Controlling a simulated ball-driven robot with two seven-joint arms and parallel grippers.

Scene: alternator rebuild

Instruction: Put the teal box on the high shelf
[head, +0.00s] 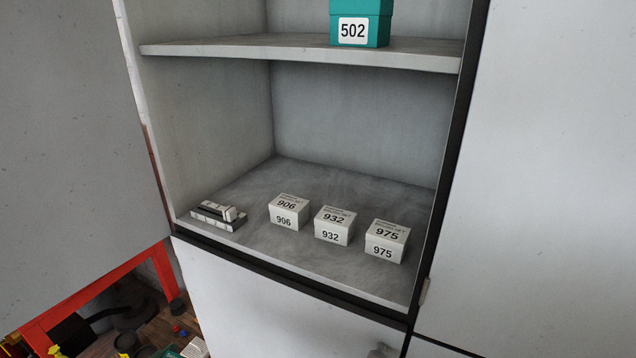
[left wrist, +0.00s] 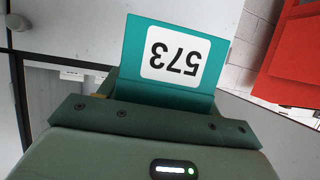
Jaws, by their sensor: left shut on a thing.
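A teal box labelled 573 (left wrist: 172,60) fills the upper middle of the left wrist view, its label upside down there. My left gripper (left wrist: 160,100) is shut on this box; the fingertips are mostly hidden. The held box does not show in the head view. The high shelf (head: 230,50) is a grey board across the open cabinet in the head view. Another teal box, labelled 502 (head: 358,30), stands on it right of the middle, its top cut off by the frame. My right gripper is not in view.
Below, the cabinet floor (head: 330,185) holds white boxes 906 (head: 289,212), 932 (head: 334,226) and 975 (head: 386,241), and a small dark-and-white stack (head: 218,215). The high shelf is clear left of box 502. A red frame (head: 90,290) stands at lower left.

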